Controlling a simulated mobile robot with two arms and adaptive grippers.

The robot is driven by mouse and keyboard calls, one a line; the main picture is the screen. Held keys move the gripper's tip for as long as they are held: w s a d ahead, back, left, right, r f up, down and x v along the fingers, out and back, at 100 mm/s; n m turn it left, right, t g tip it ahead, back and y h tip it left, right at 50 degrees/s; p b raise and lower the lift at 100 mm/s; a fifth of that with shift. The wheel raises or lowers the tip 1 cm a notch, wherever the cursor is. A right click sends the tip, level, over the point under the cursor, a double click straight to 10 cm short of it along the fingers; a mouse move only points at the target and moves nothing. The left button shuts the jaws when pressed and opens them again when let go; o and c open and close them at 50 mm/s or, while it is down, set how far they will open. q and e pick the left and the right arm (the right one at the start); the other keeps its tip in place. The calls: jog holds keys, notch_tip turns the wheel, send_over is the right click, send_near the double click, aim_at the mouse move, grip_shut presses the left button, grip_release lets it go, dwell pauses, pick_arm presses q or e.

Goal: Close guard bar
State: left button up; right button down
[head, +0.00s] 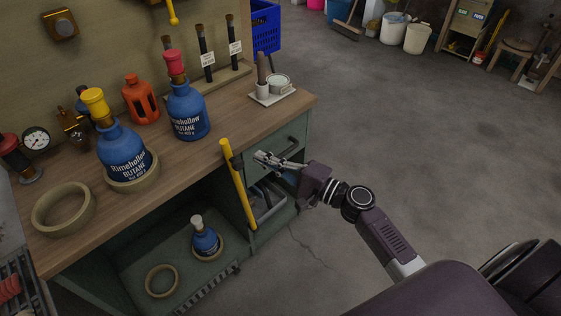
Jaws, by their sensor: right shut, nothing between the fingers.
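The yellow guard bar (241,193) stands steeply at the front of the workbench, at the right side of the open lower bay. It leans a little, with its top near the bench edge. A dark bracket (237,161) sits beside its upper part. My right gripper (259,158) is shut and empty, just right of the bar's upper part and in front of the green drawer (278,143). I cannot tell if its fingertips touch the bracket. In the lower bay a small blue bottle (206,241) stands in a ring on the shelf. My left gripper is out of view.
Two large blue bottles, one with a yellow cap (124,152) and one with a red cap (187,111), stand on the wooden benchtop (220,122). An empty ring (63,208) lies at the left. An empty ring (162,281) lies on the lower shelf. The floor (420,130) at right is clear.

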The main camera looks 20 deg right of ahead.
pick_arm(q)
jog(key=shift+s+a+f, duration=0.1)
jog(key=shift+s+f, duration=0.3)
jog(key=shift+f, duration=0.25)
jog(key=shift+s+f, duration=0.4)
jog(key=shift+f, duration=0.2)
pick_arm(e)
jog(key=shift+s+a+r, duration=0.15)
jog(key=shift+s+a, duration=0.15)
jog(key=shift+a, duration=0.4)
jog(key=shift+s+a+r, duration=0.1)
jog(key=shift+s+a, duration=0.2)
jog(key=shift+a, duration=0.35)
pick_arm(q)
jog(key=shift+p, duration=0.3)
pick_arm(e)
jog(key=shift+a, duration=0.1)
